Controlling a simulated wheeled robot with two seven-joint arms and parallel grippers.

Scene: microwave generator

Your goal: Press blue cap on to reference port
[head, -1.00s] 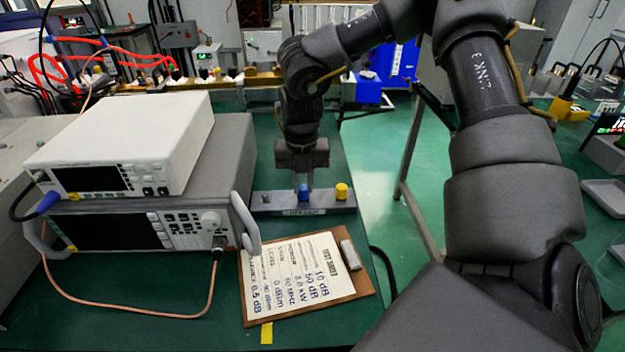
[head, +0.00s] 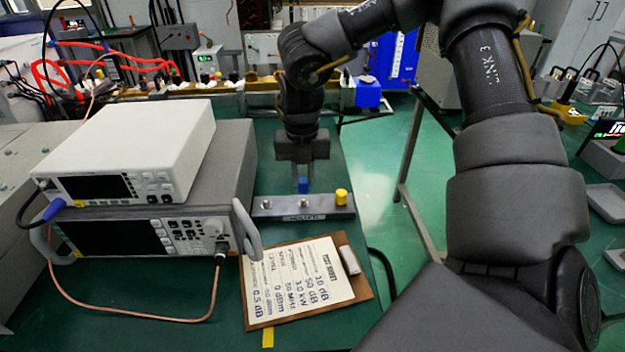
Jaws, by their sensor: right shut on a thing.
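My right gripper (head: 303,177) points down over the metal port strip (head: 325,211) and is shut on the blue cap (head: 304,186). The cap is upright between the fingertips, just behind and above the bare middle port (head: 304,203), and looks apart from it. The left port (head: 266,204) on the strip is also bare. A yellow cap (head: 341,197) sits at the right end of the strip. A label on the strip's front is too small to read. My left gripper is not in view.
A white instrument (head: 160,135) stands on a larger grey one (head: 190,190) left of the strip. A clipboard (head: 300,282) lies in front of it. A copper-coloured cable (head: 140,318) loops along the left front. Bare green bench lies behind the strip.

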